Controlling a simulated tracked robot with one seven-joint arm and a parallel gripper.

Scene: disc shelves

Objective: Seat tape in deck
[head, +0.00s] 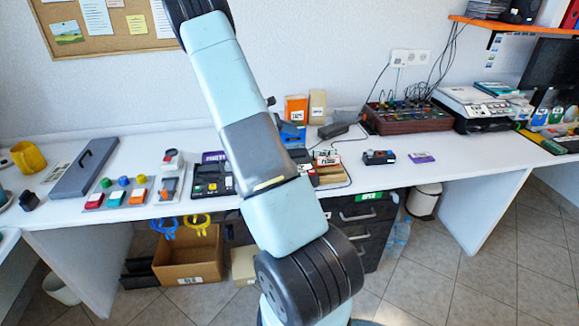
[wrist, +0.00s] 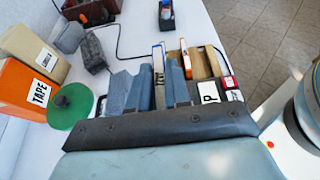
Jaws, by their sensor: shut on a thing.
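My gripper (wrist: 158,76) shows in the wrist view as two blue-grey fingers. In the head view my arm hides most of the gripper. A black device (head: 211,180), possibly the deck, sits on the table left of my arm. A smaller dark device (head: 379,157) with a blue part stands to the right; it also shows in the wrist view (wrist: 166,16).
An orange TAPE box (wrist: 36,92), a cream box (wrist: 30,52) and a green disc (wrist: 70,106) stand left of my gripper. A brown mixer (head: 400,115) with cables is at the back. A purple item (head: 421,157) lies at the right, with clear tabletop around it.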

